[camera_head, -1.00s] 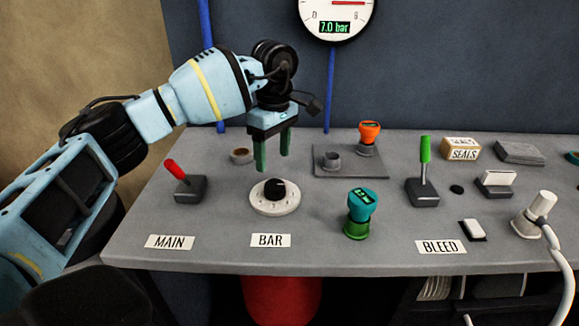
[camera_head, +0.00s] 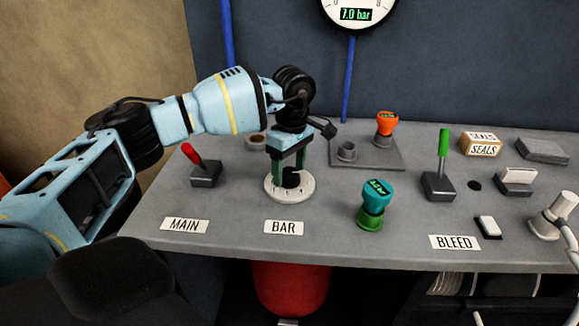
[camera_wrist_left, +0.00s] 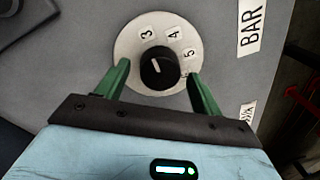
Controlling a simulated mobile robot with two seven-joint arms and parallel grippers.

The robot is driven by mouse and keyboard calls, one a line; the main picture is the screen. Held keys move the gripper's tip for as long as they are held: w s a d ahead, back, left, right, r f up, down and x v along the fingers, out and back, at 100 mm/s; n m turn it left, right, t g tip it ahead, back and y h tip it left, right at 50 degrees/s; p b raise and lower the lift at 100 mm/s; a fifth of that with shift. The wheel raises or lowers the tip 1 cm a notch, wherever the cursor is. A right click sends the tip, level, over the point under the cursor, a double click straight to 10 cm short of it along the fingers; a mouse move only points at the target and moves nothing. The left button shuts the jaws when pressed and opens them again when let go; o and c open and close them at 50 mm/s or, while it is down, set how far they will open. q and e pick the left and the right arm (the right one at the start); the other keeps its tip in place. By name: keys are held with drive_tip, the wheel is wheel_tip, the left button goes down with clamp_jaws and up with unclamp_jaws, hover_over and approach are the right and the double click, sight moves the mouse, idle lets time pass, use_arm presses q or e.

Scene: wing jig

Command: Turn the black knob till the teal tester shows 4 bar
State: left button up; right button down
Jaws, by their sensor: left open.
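The black knob (camera_head: 291,178) sits on a round white dial (camera_head: 279,192) above the BAR label. In the left wrist view the knob (camera_wrist_left: 159,69) has a short white mark, and the dial shows 3, 4 and 5. My left gripper (camera_head: 289,167) is open and points down over the dial. Its green fingers stand on either side of the knob; a gap shows in the left wrist view, where the gripper (camera_wrist_left: 158,72) also appears. The teal tester (camera_head: 376,194) sits on a green base to the right; its display is too small to read surely. My right gripper is not in view.
A wall gauge (camera_head: 358,14) reads 7.0 bar. A red lever (camera_head: 190,154) stands left of the dial and a green lever (camera_head: 443,145) to the right. An orange-topped tester (camera_head: 386,124) stands on a plate behind. The bench (camera_head: 330,222) is bare between dial and teal tester.

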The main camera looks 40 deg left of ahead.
use_arm(q)
drive_tip(key=shift+f, duration=0.1)
drive_tip(key=c, duration=1)
